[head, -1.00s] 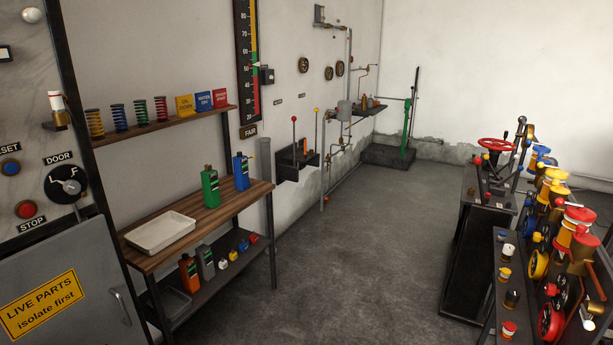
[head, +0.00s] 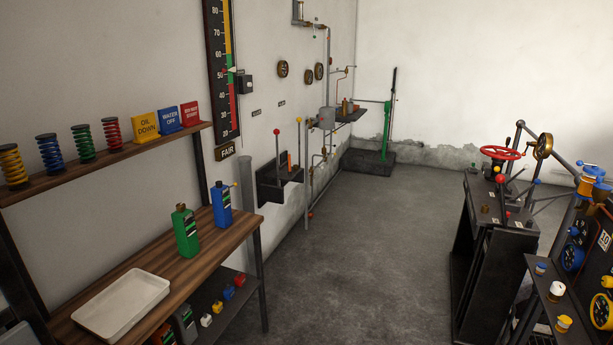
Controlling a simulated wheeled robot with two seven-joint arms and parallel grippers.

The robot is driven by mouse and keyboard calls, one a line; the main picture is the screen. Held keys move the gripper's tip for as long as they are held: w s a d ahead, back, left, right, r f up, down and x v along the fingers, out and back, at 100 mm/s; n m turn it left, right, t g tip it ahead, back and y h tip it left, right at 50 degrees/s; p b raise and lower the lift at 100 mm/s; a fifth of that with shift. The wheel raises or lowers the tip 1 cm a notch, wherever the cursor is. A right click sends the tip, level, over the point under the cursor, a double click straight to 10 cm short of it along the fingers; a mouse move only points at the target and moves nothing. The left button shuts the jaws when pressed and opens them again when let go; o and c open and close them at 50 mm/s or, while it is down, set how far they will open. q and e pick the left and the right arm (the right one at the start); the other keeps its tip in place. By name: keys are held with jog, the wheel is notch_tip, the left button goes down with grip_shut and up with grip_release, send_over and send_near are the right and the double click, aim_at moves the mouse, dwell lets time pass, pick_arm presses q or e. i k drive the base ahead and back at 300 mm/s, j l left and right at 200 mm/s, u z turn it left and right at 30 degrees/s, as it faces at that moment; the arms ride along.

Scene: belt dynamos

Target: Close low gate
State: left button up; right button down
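No part that I can clearly identify as the low gate shows in the head view; fittings on the pipework are too small to tell apart. Thin pipes (head: 328,75) run down the left wall at the back, with small brass fittings (head: 316,159) low on them. A green stand (head: 386,131) with a tall dark lever stands at the far end of that wall. A red handwheel (head: 501,153) sits on the dark machine at right. Whether any valve is open or shut cannot be told. Neither of my grippers is in view.
A wooden bench (head: 190,262) with a white tray (head: 122,303) and bottles is at left, below a shelf (head: 110,158) of coloured springs and signs. A dark machine (head: 500,270) stands at right. The grey floor (head: 365,250) between them is clear.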

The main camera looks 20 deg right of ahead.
aim_at(560, 196)
jog(key=i+l+z, duration=0.25)
jog(key=i+z, duration=0.15)
jog(key=i, duration=0.25)
jog(key=i+z, duration=0.4)
jog(key=i, duration=0.3)
jog(key=i+j+z, duration=0.2)
jog(key=i+z, duration=0.25)
jog(key=i, duration=0.2)
jog(key=i+l+u, duration=0.15)
jog(key=i, duration=2.3)
jog(key=i+z, duration=0.1)
jog(key=i, duration=1.1)
jog(key=i+j+z, duration=0.1)
jog(key=i, duration=1.15)
jog(key=i+l+z, duration=0.15)
jog(key=i+z, duration=0.75)
jog(key=i+j+z, duration=0.25)
jog(key=i+z, duration=0.2)
jog(key=i+j+z, duration=0.45)
jog(key=i+z, duration=0.75)
jog(key=i+j+z, duration=0.15)
jog(key=i+z, duration=0.25)
jog(key=i+j+z, duration=0.5)
jog(key=j, duration=0.15)
jog(key=i+j+z, duration=0.1)
jog(key=j+z, duration=0.2)
jog(key=i+j+z, duration=0.1)
jog(key=j+z, duration=0.15)
jog(key=j, duration=0.2)
